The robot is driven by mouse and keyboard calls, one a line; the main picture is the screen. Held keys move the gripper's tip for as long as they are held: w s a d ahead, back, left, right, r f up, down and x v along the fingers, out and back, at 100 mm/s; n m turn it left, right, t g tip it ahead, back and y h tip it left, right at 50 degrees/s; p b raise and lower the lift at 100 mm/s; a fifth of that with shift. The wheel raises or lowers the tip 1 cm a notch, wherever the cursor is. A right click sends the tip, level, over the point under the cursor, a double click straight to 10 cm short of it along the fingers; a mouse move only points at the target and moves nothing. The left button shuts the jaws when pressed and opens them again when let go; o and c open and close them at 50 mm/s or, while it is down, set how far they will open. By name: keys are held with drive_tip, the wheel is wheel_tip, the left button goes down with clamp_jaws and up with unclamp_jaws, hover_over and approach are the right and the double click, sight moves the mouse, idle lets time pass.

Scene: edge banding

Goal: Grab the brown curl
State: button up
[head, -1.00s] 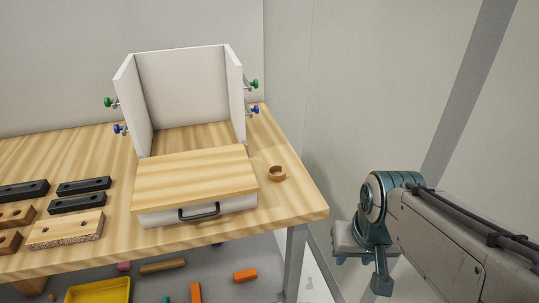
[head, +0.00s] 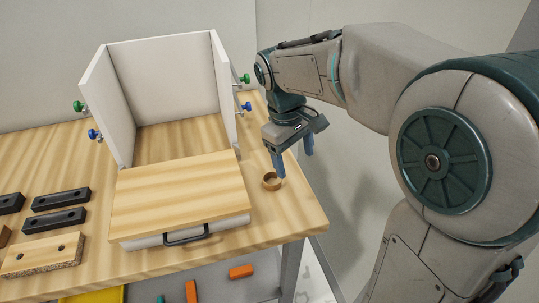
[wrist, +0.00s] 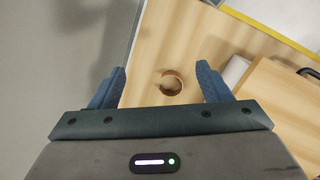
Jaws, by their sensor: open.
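The brown curl (head: 272,181) is a small open ring of brown strip on the right part of the wooden table, right of the drawer box. It also shows in the wrist view (wrist: 171,84), between and beyond the fingertips. My gripper (head: 294,163) is open and empty, with blue fingers pointing down. In the head view one finger is close to the curl and overlaps its edge in the picture. In the wrist view (wrist: 163,82) the fingers stand apart on either side of the curl; I cannot tell how high they are above it.
A drawer box (head: 180,197) with a wooden top and dark handle is left of the curl. A white open cabinet (head: 165,75) with green and blue knobs stands behind it. Black blocks (head: 60,199) lie at left. The table's right edge is near the curl.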

drive_tip(key=w+a+n+g+h+p, duration=0.1)
drive_tip(key=w+a+n+h+p, duration=0.1)
drive_tip(key=w+a+n, duration=0.7)
drive_tip(key=m, duration=0.3)
approach(269, 174)
drive_tip(key=f, duration=0.1)
drive_tip(key=s+f, duration=0.1)
drive_tip(key=s, duration=0.1)
drive_tip(key=shift+d+f, duration=0.25)
drive_tip(key=shift+f, duration=0.15)
drive_tip(key=x, duration=0.2)
drive_tip(key=d+p+x, duration=0.1)
drive_tip(key=x, duration=0.1)
drive_tip(key=shift+s+d+f, duration=0.1)
drive_tip(key=shift+f, duration=0.05)
drive_tip(key=shift+d+f, duration=0.1)
drive_tip(key=shift+f, duration=0.3)
drive_tip(key=c, duration=1.1)
